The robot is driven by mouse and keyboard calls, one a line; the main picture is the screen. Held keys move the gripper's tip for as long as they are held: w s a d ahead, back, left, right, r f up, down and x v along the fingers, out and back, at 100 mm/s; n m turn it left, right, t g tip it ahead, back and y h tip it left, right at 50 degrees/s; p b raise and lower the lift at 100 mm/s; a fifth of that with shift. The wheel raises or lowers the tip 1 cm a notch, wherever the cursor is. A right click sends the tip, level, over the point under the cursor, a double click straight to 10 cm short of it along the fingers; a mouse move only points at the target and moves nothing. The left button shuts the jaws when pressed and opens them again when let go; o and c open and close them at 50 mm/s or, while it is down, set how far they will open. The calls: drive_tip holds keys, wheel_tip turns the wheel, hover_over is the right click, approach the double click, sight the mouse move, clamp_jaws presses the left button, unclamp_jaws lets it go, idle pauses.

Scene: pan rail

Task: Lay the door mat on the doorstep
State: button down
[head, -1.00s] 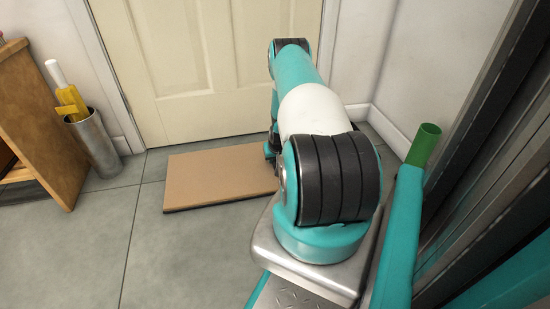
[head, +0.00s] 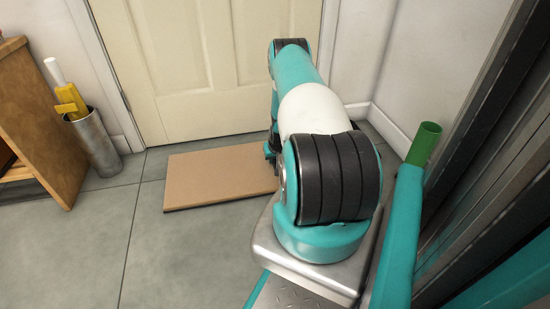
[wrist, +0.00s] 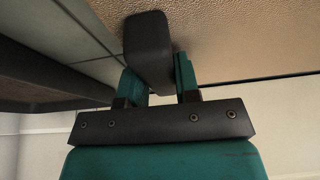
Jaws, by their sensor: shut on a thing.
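A flat tan rectangular slab (head: 220,175), which looks like the door mat, lies level in front of the cream door in the head view. Its edge is dark. I cannot tell whether a separate doorstep lies under it. Its right end is hidden behind my arm. In the wrist view, a coarse tan surface (wrist: 245,35) fills the upper right. My gripper (wrist: 159,80) has its two teal fingers on either side of a dark grey rounded block (wrist: 149,45), shut on it. The block sits against the tan surface and looks like the mat's handle. The head view hides my fingertips.
The cream door (head: 210,60) stands closed behind the slab. A metal bin (head: 95,145) with yellow and white handled things stands left of it, beside a wooden cabinet (head: 40,120). Bare grey tiles (head: 80,245) lie in front. Dark panels (head: 490,140) rise close on the right.

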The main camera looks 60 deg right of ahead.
drive_tip(key=shift+f, duration=0.15)
drive_tip(key=c, duration=0.8)
unclamp_jaws()
drive_tip(key=shift+r+p, duration=2.5)
drive_tip(key=shift+r, duration=0.55)
